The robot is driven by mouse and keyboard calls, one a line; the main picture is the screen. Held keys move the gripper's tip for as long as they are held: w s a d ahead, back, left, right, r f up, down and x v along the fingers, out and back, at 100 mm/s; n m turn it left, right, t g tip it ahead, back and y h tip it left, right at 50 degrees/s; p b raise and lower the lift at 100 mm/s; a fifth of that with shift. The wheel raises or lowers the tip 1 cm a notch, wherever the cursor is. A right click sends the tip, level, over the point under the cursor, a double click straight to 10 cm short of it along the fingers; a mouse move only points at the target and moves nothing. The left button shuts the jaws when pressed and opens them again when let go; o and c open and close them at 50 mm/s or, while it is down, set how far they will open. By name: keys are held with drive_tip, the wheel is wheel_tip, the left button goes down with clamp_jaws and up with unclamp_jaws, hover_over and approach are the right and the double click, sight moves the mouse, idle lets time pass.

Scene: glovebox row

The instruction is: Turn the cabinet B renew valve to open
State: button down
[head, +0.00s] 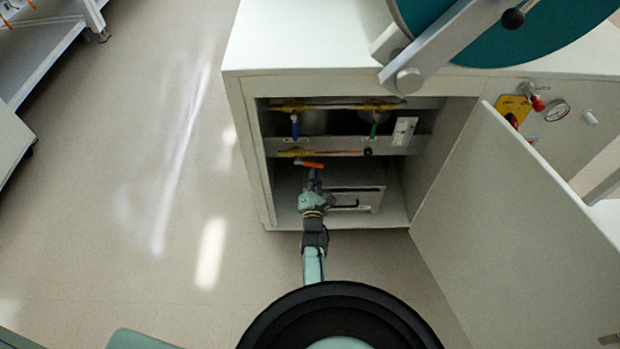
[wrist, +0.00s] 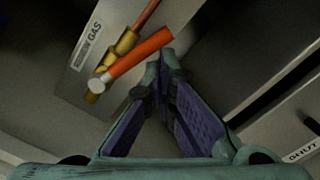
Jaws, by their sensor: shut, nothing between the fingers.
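An open cabinet (head: 250,140) under the bench holds several valves. A blue lever (head: 294,128) and a green lever (head: 375,128) hang from the upper pipe. An orange lever (head: 309,164) sits on the lower brass line. No renew marking is legible. My gripper (head: 314,178) reaches inside, just below the orange lever. In the wrist view its fingertips (wrist: 166,62) are together at the lever's right end; contact cannot be told.
The cabinet door (head: 520,220) stands open at the right. A low panel with a black handle (head: 345,206) is beside my gripper; a SHUT label (wrist: 301,152) shows at right. A white tag (head: 404,130) hangs near the green lever. Open floor (head: 150,200) lies left.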

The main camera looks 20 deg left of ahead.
drive_tip(key=shift+w+d+r, duration=0.1)
drive_tip(key=shift+d+r, duration=0.2)
drive_tip(key=shift+r, duration=0.15)
idle(2.3)
